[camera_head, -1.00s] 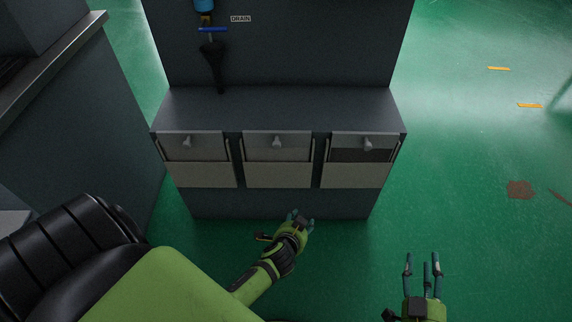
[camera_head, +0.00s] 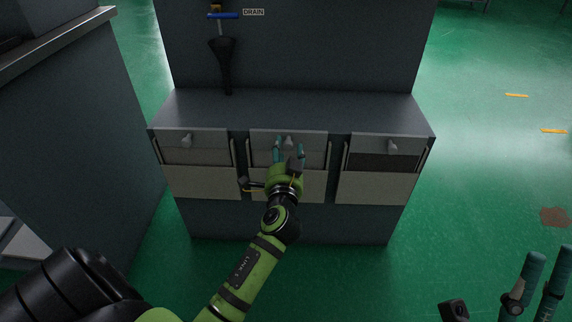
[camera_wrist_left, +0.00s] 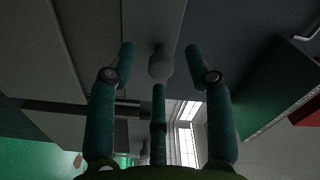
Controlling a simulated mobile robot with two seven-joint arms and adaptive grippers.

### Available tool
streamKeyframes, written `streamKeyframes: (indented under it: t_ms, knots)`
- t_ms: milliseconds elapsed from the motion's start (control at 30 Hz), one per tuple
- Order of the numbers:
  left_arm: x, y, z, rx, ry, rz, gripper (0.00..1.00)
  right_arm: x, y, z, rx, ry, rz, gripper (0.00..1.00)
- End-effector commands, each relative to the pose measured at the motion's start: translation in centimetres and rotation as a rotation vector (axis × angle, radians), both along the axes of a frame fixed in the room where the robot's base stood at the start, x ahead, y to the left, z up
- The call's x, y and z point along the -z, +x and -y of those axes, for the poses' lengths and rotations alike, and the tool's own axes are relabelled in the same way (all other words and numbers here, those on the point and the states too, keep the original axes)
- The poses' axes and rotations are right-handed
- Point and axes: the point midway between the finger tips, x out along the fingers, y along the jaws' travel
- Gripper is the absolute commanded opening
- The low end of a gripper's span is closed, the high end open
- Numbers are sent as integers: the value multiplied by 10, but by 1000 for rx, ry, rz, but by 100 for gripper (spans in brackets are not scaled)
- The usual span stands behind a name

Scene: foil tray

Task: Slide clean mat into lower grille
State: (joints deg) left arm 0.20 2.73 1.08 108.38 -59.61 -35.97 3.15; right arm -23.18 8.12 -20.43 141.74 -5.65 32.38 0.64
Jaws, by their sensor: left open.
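The cabinet front has three bays, each with a grey upper panel, a knob and a pale lower panel. My left gripper (camera_head: 289,150) is open in front of the middle bay (camera_head: 260,146), its fingers around or just before the middle knob (camera_head: 289,141). In the left wrist view the knob (camera_wrist_left: 160,64) lies between the spread fingertips (camera_wrist_left: 160,55); contact cannot be told. The right bay shows a dark band (camera_head: 384,162); the left bay's band (camera_head: 196,155) is lighter grey. I cannot tell which piece is the clean mat. My right gripper (camera_head: 550,265) is partly cut off at lower right, fingers apart.
The cabinet's flat ledge (camera_head: 290,108) above the bays is bare. A black funnel (camera_head: 225,60) hangs under a blue handle (camera_head: 224,16) beside a DRAIN label (camera_head: 253,12). A dark counter (camera_head: 80,120) stands at left. Green floor (camera_head: 490,150) is open at right.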

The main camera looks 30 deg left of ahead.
Motion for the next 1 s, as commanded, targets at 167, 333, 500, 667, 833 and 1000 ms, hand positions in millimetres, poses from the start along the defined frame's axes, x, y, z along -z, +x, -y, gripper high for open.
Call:
streamKeyframes:
  t_ms: [167,333,500,667,833,1000]
  knots:
    - [1,13,-8,0,0,0,52,1,-1,2,1,11,18,45]
    - [1,15,-9,0,-1,-2,52,1,-2,3,1,13,21,45]
    - [1,15,-9,1,-1,-1,40,1,-2,3,2,13,21,45]
    - [1,15,-9,1,-1,-1,0,1,-2,3,2,13,21,45]
    - [1,15,-9,1,-2,-1,0,1,-1,2,1,13,19,45]
    - [-4,15,-9,1,-2,-1,0,-3,-1,2,1,13,20,45]
